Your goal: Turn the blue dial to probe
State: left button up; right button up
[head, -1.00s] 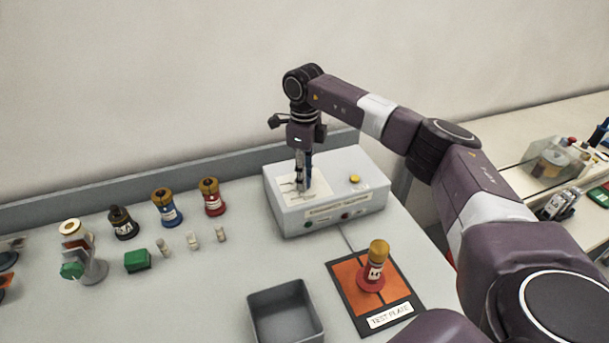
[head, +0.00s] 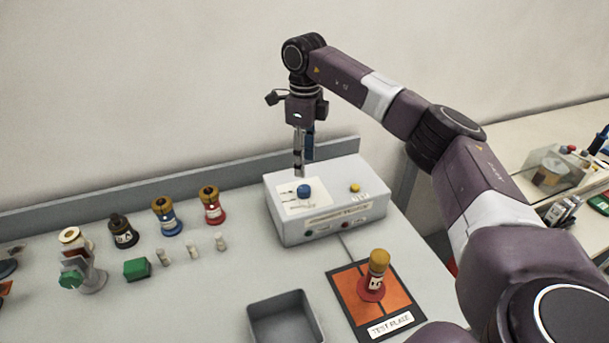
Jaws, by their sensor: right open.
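The blue dial (head: 304,191) sits on a white panel on top of the grey tester box (head: 325,228), left of a yellow button (head: 355,188). The panel's marks are too small to read, so I cannot tell where the dial points. My right gripper (head: 301,172) points down above the box, just above and behind the dial. It is open, apart from the dial and holds nothing. My left gripper is not in view.
A red bushing with a yellow top (head: 375,277) stands on the orange test plate (head: 397,295). A grey empty bin (head: 286,318) is at the front. Black, blue (head: 166,216) and red (head: 211,206) bushings, small pale cylinders and a green block (head: 137,268) stand to the left.

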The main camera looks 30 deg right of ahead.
jog(key=shift+r, duration=1.9)
